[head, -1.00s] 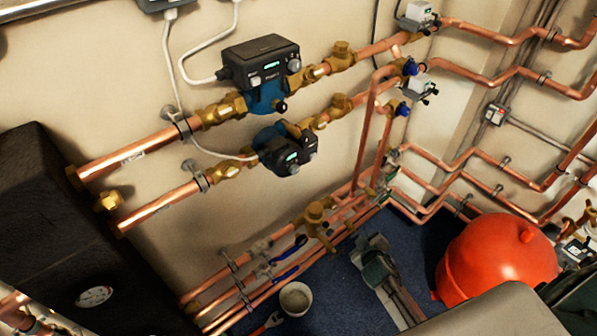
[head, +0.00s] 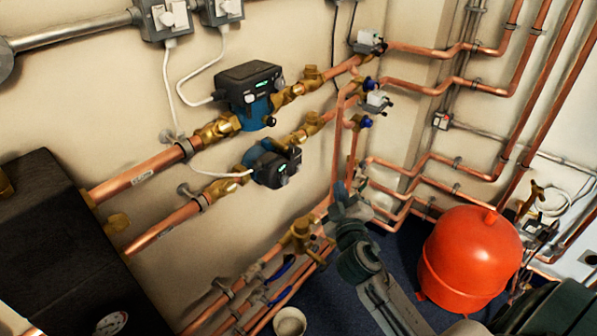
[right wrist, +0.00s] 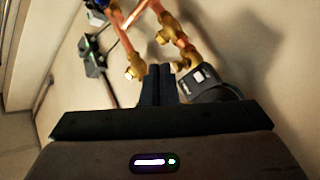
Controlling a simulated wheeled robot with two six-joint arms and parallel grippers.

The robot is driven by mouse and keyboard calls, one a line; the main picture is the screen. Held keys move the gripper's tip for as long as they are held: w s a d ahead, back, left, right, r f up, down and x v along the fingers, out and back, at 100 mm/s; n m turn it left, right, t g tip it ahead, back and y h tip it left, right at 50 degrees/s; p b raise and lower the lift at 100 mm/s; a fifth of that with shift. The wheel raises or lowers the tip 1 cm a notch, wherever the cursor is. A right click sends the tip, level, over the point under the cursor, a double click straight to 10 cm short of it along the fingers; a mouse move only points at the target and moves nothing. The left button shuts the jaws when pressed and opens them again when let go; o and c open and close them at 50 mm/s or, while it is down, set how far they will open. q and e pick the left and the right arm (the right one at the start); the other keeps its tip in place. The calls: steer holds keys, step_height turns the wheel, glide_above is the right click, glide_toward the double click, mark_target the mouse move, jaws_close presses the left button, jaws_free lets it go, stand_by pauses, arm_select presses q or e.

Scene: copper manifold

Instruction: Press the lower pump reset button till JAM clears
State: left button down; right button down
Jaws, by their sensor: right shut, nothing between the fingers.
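The lower pump (head: 275,166), a dark control head on a blue body, sits on the lower copper pipe in the head view. Its face has a small lit greenish display and a pale knob; the display text is too small to read. The upper pump (head: 250,92) is above it. My right gripper (head: 339,192) is shut and empty, below and right of the lower pump, apart from it. In the right wrist view its closed fingers (right wrist: 159,84) point toward brass fittings, with a dark pump head (right wrist: 208,84) just to their right. My left gripper is not in view.
Copper pipes (head: 152,179) run along the wall beside the pumps. A black unit (head: 50,235) stands at left. A red vessel (head: 470,260) and a white bucket (head: 289,322) are on the floor. Brass valves (head: 300,235) and pipes lie left of my right gripper.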

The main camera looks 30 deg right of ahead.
mark_target(300, 167)
steer(key=w+a, duration=0.3)
steer(key=w, duration=0.5)
steer(key=shift+w+a+p, duration=0.15)
steer(key=shift+p, duration=0.2)
steer(key=shift+w, duration=0.1)
stand_by(2.0)
steer(key=shift+w+a, duration=0.15)
steer(key=shift+w, duration=0.1)
steer(key=shift+w+a, duration=0.15)
steer(key=shift+w, duration=0.25)
stand_by(0.7)
stand_by(0.3)
steer(key=shift+s+d, duration=0.3)
steer(key=shift+s, duration=0.5)
